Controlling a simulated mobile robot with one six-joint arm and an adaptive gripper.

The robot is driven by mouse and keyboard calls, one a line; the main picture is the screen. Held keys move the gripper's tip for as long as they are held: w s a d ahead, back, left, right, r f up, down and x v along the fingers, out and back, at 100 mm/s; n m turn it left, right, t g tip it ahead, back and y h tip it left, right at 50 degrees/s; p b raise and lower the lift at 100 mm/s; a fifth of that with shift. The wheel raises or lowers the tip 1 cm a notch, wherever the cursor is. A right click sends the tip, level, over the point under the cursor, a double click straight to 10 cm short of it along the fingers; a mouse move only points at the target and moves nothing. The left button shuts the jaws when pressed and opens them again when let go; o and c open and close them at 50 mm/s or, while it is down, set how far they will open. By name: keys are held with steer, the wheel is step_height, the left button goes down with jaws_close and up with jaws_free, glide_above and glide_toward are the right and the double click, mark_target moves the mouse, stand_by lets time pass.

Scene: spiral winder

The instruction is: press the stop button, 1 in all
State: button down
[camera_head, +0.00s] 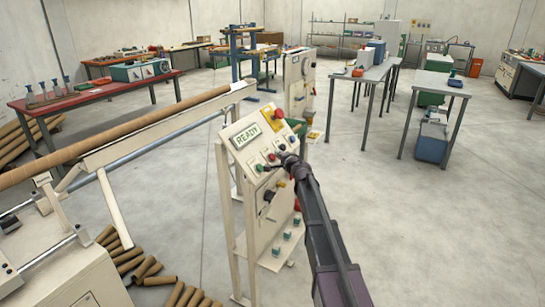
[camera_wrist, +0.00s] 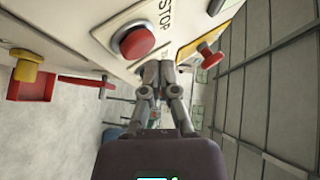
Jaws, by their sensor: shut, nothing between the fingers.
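The stop button, a round red cap (camera_wrist: 137,42) in a grey ring, sits on the pale control panel beside the printed word STOP in the wrist view. My gripper (camera_wrist: 158,70) is shut and empty, its fingertips close to the panel and just beside the button in the picture. I cannot tell whether they touch the panel. In the head view my gripper (camera_head: 286,160) reaches the lower part of the sloped control panel (camera_head: 236,156), which has a READY display (camera_head: 247,136). There the fingers and wrist crowd the small buttons and partly hide them.
A red mushroom knob (camera_wrist: 208,55) on a yellow plate stands out near my fingers. A yellow knob (camera_wrist: 30,66) and red part are at the left of the wrist view. A long brown tube (camera_head: 120,134) lies left of the panel.

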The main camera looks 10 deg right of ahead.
stand_by(0.3)
steer(key=shift+s+d+r+p, duration=0.6)
steer(key=shift+d+r+p, duration=0.2)
steer(key=shift+s+d+r+p, duration=0.55)
steer(key=shift+d+r+p, duration=0.25)
steer(key=s+a+f+n+g+p, duration=0.1)
steer(key=s+a+f+n+g, duration=0.15)
steer(key=s, duration=0.45)
steer(key=s+a+f+n+g+p, duration=0.2)
steer(key=s+n+g, duration=0.15)
steer(key=s, duration=0.45)
steer(key=s+a+f+n+g+p, duration=0.1)
steer(key=s+a+f+n+g, duration=0.2)
steer(key=s, duration=0.4)
steer(key=s+d+n+g+h+p, duration=0.1)
steer(key=s+d+n+g+h, duration=0.1)
steer(key=s, duration=0.9)
steer(key=s+d+f+n+g+h+p, duration=0.1)
steer(key=s+d+n+g+h+p, duration=0.1)
steer(key=s, duration=0.9)
steer(key=d+g+h, duration=0.1)
steer(key=d+g, duration=0.1)
steer(key=shift+g+p, duration=0.3)
steer(key=shift+g, duration=0.1)
